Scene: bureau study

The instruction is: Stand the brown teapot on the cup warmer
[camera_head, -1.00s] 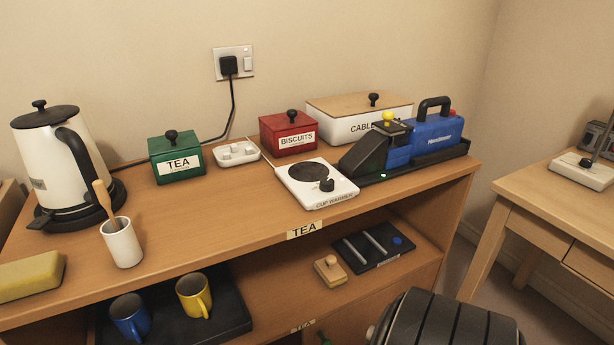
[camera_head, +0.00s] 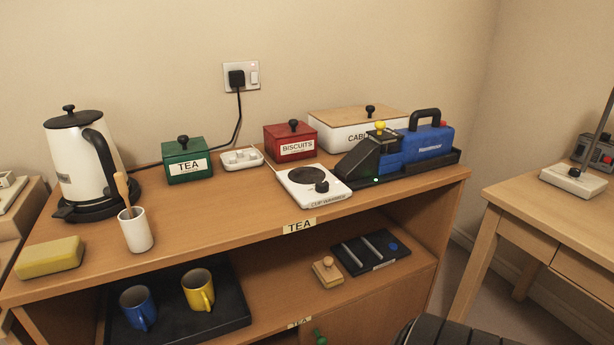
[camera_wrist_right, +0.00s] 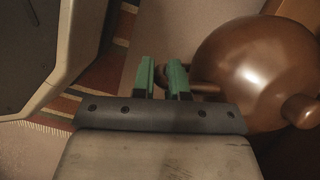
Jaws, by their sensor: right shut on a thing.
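The cup warmer (camera_head: 328,201) is a white slab with a dark round plate and a black knob, on the top shelf near its front edge. Its plate is bare. In the right wrist view the brown teapot (camera_wrist_right: 250,65) is a glossy round body at the right, with a short stub on its right side. My right gripper (camera_wrist_right: 163,72) has green fingers shut on a brown part at the teapot's left side, probably its handle; the hold is partly hidden. The teapot and both grippers are out of the head view.
A blue machine on a black tray (camera_head: 445,160) stands right of the warmer. The red biscuits box (camera_head: 290,141), white socket strip (camera_head: 242,160) and green tea box (camera_head: 187,161) stand behind and left. The kettle (camera_head: 80,160) and white pot (camera_head: 136,232) are further left.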

